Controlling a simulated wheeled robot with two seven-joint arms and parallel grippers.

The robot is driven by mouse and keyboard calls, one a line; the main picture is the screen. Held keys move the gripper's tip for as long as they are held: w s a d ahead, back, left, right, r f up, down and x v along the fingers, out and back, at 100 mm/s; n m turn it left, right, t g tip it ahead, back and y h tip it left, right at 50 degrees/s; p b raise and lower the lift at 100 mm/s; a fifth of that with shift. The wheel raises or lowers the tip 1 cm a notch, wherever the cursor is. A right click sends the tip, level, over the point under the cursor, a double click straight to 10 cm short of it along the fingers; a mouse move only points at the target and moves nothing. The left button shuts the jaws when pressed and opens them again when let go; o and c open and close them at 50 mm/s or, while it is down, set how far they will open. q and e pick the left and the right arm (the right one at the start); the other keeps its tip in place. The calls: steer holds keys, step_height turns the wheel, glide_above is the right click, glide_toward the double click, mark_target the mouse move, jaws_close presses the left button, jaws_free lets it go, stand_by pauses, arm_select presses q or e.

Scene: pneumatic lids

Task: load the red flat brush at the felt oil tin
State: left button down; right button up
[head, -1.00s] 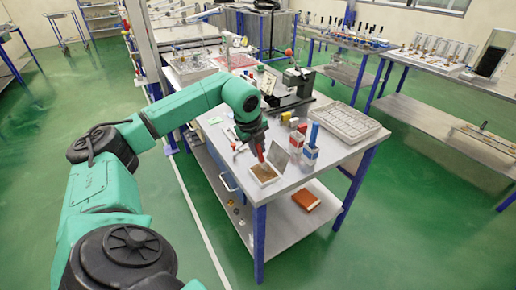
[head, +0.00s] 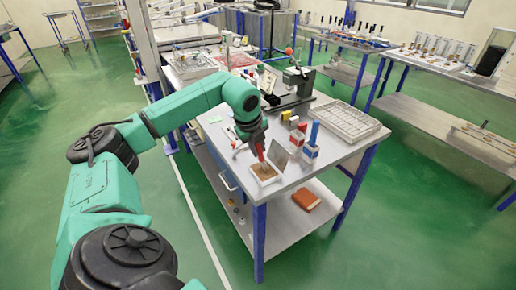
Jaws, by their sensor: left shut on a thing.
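The felt oil tin (head: 258,179) is a small open white box with a brown pad inside and a grey lid (head: 281,154) standing up at its back right. It sits near the front left edge of the workbench. My left gripper (head: 259,150) is above the tin, pointing down, shut on the red flat brush (head: 261,156). The brush's red handle shows below the fingers; its lower end is at the tin's pad, and I cannot tell whether it touches. My right gripper is not in view.
Right of the tin on the workbench (head: 338,157) stand blue-and-white and red-and-white holders (head: 310,150), one with a tall blue handle. A pale compartment tray (head: 345,122) lies behind them. A dark vise-like fixture (head: 297,82) stands further back. An orange-brown box (head: 306,199) lies on the lower shelf.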

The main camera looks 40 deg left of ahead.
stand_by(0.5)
arm_select(q)
step_height(320, 180, up, 7)
steer(key=p, duration=0.5)
steer(key=shift+p, duration=0.35)
steer(key=shift+f, duration=0.1)
